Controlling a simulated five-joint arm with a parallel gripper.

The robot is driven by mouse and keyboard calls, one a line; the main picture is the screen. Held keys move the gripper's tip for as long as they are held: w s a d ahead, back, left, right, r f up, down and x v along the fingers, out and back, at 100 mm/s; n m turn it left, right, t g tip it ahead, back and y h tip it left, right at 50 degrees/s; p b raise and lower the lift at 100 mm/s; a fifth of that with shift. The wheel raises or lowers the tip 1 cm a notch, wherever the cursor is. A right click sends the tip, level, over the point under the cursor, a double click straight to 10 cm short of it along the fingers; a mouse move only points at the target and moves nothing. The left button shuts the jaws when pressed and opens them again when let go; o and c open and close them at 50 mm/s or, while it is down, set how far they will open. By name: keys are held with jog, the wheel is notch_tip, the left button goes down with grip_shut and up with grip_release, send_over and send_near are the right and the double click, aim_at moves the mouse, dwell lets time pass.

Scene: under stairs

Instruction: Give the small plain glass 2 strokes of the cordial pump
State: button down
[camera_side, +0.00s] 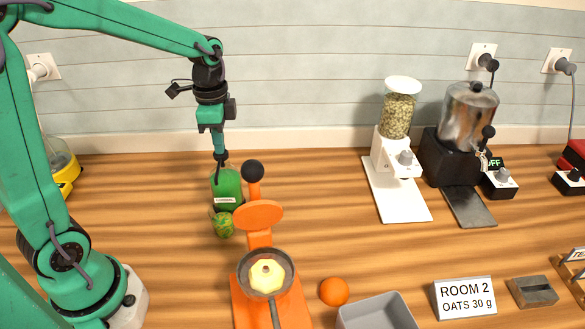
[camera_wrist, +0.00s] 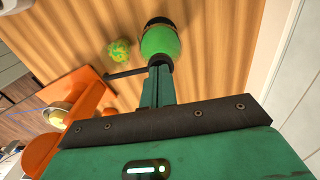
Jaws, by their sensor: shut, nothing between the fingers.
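A green cordial bottle (camera_side: 227,188) with a white label stands on the wooden counter; it also shows in the wrist view (camera_wrist: 160,40). A dark pump top and thin spout sit on it. My gripper (camera_side: 220,153) is shut and empty, pointing down at the pump top. Its tip (camera_wrist: 160,64) overlaps the pump top in the wrist view; I cannot tell whether they touch. A small, mottled green-yellow rounded object (camera_side: 223,224) stands just in front of the bottle and also shows in the wrist view (camera_wrist: 118,51). I cannot make out a small plain glass.
An orange press (camera_side: 259,216) with a black-knobbed lever stands right of the bottle. An orange fruit (camera_side: 334,291) and a grey tray (camera_side: 377,312) are at the front. A grain dispenser (camera_side: 397,150) and metal drink dispenser (camera_side: 467,113) stand back right. The counter between is clear.

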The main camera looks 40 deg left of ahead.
aim_at(217, 156)
notch_tip(217, 156, up, 14)
dwell(0.6)
jog(key=shift+s, duration=0.1)
dwell(0.6)
jog(key=s+d+f+n+t, duration=0.2)
jog(key=s+f+n, duration=0.1)
jog(key=s, duration=0.3)
jog(key=s+d+f+n+t, duration=0.3)
jog(key=s+n, duration=0.3)
jog(key=s, duration=0.1)
jog(key=shift+s+f+t, duration=0.2)
jog(key=shift+t, duration=0.1)
